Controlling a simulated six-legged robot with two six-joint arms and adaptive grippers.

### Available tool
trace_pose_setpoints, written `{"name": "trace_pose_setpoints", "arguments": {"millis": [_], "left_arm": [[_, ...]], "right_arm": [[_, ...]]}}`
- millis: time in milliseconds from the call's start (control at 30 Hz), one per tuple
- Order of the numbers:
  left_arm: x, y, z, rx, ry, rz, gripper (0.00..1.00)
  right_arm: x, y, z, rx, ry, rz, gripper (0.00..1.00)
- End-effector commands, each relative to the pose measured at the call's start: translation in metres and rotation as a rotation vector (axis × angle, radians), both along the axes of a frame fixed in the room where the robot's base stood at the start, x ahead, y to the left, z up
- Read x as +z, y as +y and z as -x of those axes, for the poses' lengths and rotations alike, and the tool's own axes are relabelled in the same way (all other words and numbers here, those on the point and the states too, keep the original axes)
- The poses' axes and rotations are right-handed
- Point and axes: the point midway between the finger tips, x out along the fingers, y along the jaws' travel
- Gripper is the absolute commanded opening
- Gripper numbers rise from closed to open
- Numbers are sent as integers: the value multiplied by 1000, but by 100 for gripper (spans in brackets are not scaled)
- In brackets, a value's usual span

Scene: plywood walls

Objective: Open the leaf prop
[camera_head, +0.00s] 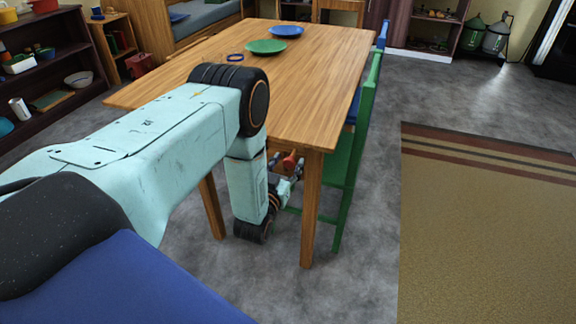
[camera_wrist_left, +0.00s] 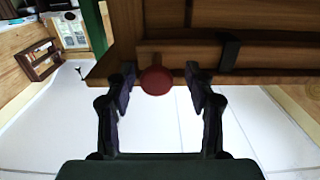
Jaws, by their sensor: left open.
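The wooden table (camera_head: 316,58) stands ahead, with my left arm reaching down at its near end. In the left wrist view, a round red knob (camera_wrist_left: 156,80) shows at the edge of the table's wooden underside (camera_wrist_left: 252,50). It sits between the two dark fingers of my left gripper (camera_wrist_left: 162,88), which is open with gaps on both sides. The rest of the leaf prop cannot be made out clearly. In the head view, my left gripper (camera_head: 287,172) is below the table edge near a leg, partly hidden by my arm. My right gripper is out of view.
A green chair (camera_head: 362,125) stands close at the table's right side. A table leg (camera_head: 311,215) is just right of my left gripper. Floor is clear toward the rug (camera_head: 485,220).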

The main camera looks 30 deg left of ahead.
Motion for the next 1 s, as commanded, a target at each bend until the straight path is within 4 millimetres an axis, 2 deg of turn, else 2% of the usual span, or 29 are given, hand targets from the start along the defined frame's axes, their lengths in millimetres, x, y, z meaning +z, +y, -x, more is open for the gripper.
{"name": "trace_pose_setpoints", "arguments": {"millis": [333,900,1000], "left_arm": [[0,-1,-4,2,1,0,54],[0,-2,-3,1,1,0,6],[0,-2,-3,1,1,1,0]], "right_arm": [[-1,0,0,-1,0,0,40],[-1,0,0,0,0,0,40],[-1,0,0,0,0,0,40]]}}
